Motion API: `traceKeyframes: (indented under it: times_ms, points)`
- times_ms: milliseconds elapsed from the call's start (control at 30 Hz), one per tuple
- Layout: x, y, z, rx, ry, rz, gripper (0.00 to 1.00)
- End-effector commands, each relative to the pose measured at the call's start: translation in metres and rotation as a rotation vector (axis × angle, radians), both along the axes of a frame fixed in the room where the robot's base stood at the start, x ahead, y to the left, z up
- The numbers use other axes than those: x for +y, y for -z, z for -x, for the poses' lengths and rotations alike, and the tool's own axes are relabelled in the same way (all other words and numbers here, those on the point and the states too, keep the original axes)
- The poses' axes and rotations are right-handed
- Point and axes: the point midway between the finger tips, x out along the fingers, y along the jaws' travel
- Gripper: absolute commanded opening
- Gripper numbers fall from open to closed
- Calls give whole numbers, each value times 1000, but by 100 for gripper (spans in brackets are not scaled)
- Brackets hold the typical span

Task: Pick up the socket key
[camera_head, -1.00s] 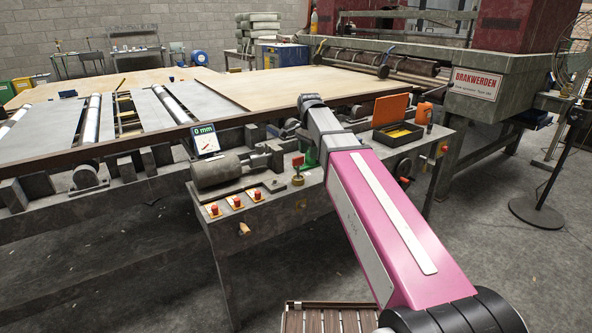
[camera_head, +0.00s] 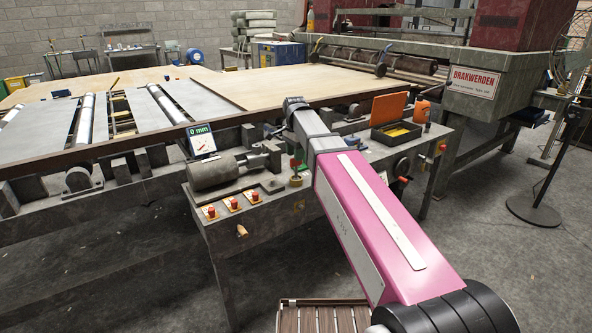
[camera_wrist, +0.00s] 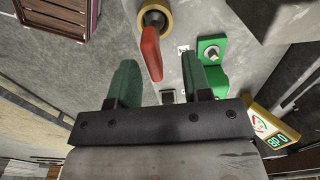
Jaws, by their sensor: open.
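In the wrist view my gripper (camera_wrist: 158,80) is open, with its two green fingers apart and nothing held between them. A red handle (camera_wrist: 151,54) rises from a round brass collar (camera_wrist: 155,17) just past the fingertips. It looks the most like the socket key, but I cannot be sure. The brass collar also shows on the bench in the head view (camera_head: 296,181). A green block with a metal stud (camera_wrist: 211,50) lies right of the handle, by the right finger. In the head view my arm reaches over the bench and the gripper is mostly hidden.
The grey bench carries a display reading 0 mm (camera_head: 202,140), a metal cylinder (camera_head: 213,171), several red buttons (camera_head: 233,204) and a dark tray (camera_head: 396,133). An orange panel (camera_head: 390,107) stands behind the tray. A yellow-edged gauge plate (camera_wrist: 271,124) is close right of my gripper.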

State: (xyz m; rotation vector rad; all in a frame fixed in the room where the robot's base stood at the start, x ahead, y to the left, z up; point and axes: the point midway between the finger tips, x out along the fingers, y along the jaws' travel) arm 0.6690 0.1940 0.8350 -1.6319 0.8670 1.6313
Motion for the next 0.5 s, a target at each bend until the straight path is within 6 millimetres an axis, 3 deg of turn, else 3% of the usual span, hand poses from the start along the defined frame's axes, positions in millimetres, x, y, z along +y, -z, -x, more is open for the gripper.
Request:
traceKeyframes:
  times_ms: [500]
  points:
    - [-4,50,6,0,0,0,45]
